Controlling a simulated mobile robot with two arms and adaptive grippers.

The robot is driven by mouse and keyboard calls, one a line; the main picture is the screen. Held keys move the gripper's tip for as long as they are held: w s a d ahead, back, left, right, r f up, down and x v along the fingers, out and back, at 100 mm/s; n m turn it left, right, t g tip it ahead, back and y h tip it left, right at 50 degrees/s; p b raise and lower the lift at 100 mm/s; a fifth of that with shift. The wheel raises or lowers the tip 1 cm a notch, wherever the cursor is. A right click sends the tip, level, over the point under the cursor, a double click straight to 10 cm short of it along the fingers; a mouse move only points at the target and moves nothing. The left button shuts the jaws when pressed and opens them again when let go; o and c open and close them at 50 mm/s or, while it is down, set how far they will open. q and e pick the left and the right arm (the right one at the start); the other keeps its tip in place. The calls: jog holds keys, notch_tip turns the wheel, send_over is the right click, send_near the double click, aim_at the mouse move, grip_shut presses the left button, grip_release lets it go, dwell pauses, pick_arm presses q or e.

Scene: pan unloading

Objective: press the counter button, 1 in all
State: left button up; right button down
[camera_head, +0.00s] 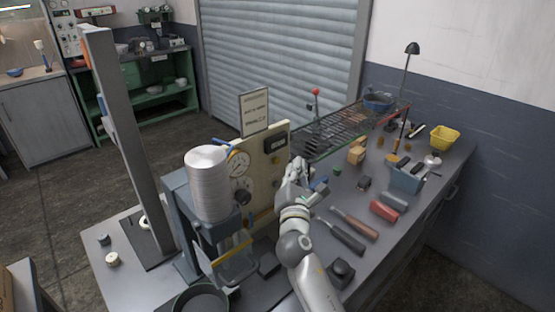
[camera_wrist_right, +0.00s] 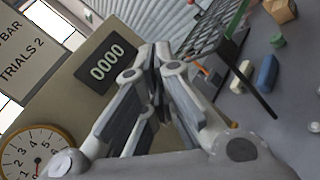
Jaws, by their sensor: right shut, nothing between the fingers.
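The counter (camera_head: 275,143) is a dark box at the upper right of a cream panel (camera_head: 262,168). In the right wrist view the counter (camera_wrist_right: 103,63) reads 0000. I cannot make out its button; the gripper fingers may hide it. My right gripper (camera_head: 296,168) is close to the panel's right edge, below and right of the counter. In the right wrist view its fingers (camera_wrist_right: 155,62) are shut and empty, just right of the display. I cannot tell whether they touch the panel. My left gripper is not in view.
A gauge (camera_wrist_right: 32,155) is on the panel and a sign (camera_head: 254,112) stands above it. A wire rack (camera_head: 345,132) is behind my gripper. Tools, a red block (camera_head: 384,211) and a yellow bin (camera_head: 444,137) lie along the bench to the right.

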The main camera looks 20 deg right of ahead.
jog(key=s, duration=0.1)
jog(key=s+d, duration=0.1)
jog(key=shift+s+p, duration=0.3)
jog(key=shift+s, duration=0.05)
dwell(0.6)
